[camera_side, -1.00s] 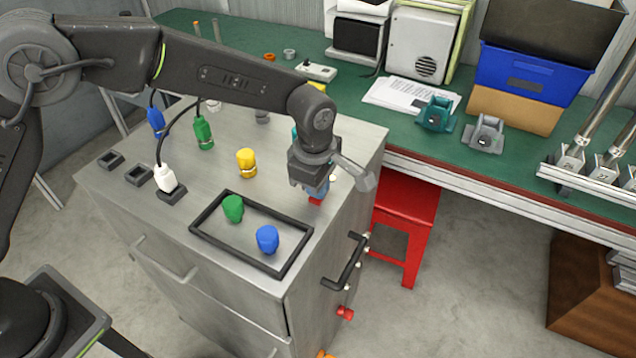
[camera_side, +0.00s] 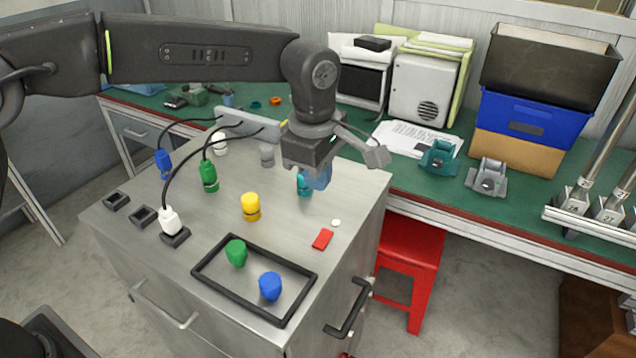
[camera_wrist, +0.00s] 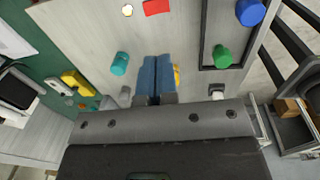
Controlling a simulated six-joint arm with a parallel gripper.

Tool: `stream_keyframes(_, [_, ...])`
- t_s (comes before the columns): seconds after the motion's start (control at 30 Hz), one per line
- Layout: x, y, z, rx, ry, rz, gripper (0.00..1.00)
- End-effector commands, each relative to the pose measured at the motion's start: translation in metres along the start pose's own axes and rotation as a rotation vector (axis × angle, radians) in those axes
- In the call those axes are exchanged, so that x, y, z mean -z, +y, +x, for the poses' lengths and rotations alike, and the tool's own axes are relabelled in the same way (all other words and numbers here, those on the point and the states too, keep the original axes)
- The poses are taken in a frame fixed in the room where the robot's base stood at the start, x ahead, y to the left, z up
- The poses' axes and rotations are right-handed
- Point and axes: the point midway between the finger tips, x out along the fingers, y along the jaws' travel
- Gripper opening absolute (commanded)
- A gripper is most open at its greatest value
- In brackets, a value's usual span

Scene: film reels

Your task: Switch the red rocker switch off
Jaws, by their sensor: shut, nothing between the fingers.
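The red rocker switch (camera_side: 322,239) is a small flat red piece on the grey metal cabinet top (camera_side: 290,222), right of the black frame. It also shows at the top edge of the wrist view (camera_wrist: 156,6). Which side of the switch is pressed is too small to tell.
A black frame (camera_side: 209,280) holds a green knob (camera_side: 236,253) and a blue knob (camera_side: 270,287). A yellow knob (camera_side: 250,205), a teal knob (camera_side: 304,184) and corded plugs, including a white one (camera_side: 169,221), stand on the cabinet. A green bench (camera_side: 400,180) runs behind.

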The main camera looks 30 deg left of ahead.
Motion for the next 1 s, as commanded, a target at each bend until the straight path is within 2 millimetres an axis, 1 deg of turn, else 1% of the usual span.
stream_keyframes(0.27, [-0.001, 0.0, 0.0, -0.008, 0.0, 0.0, 0.0])
stream_keyframes(0.47, [-0.005, 0.002, -0.002, -0.091, -0.004, 0.003, 0.0])
stream_keyframes(0.73, [-0.004, 0.003, -0.001, -0.091, -0.003, 0.001, 0.0])
stream_keyframes(0.87, [-0.004, 0.004, 0.009, -0.089, -0.002, 0.001, 0.0])
stream_keyframes(1.0, [-0.004, 0.005, 0.032, -0.087, -0.001, 0.001, 0.0])
